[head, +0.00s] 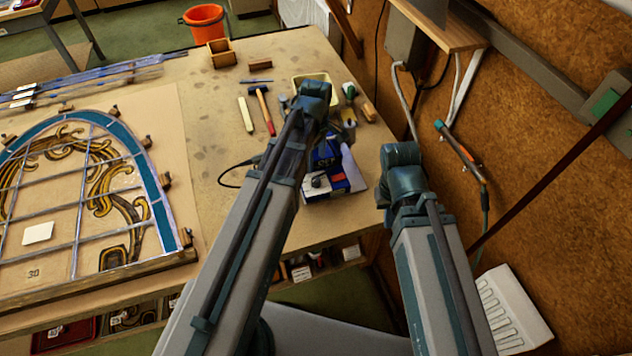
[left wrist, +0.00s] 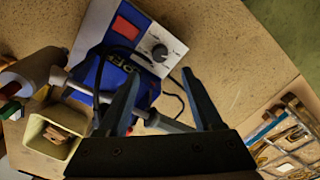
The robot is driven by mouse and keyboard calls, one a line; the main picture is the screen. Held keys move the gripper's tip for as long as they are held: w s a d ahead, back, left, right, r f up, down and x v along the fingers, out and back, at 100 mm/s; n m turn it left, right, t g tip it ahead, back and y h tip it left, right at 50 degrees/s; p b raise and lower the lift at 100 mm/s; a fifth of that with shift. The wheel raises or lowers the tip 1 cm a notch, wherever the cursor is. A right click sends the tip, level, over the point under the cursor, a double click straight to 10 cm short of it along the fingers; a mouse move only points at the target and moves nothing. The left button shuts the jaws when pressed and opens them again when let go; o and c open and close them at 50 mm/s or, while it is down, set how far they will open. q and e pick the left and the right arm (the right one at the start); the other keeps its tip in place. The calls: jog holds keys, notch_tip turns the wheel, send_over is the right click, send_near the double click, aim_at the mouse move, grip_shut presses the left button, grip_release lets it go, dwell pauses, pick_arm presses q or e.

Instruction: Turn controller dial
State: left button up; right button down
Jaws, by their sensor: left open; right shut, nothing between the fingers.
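The controller is a blue box with a pale front panel (head: 315,187), near the right end of the bench in the head view. In the left wrist view, its panel (left wrist: 147,37) has a red area and a dark round dial (left wrist: 160,53). My left gripper (left wrist: 156,80) is open, with its two fingers pointing toward the panel. The dial appears just beyond the fingertips and between their lines, with no visible contact. In the head view my left arm hides part of the controller, and the left fingers cannot be made out. My right arm shows at the right, but its gripper does not.
A yellow tub (left wrist: 47,139) and a grey rod-like tool (left wrist: 172,124) lie close to my left fingers. A black cable loops by the controller. A hammer (head: 264,110) and pale stick (head: 246,114) lie left of my arm. The leaded panel (head: 163,221) fills the bench's left.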

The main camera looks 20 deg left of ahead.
aim_at(316, 179)
pick_arm(q)
notch_tip(316, 179, down, 9)
jog(key=b, duration=0.8)
jog(key=shift+f, duration=0.1)
jog(key=shift+c, duration=0.2)
grip_shut()
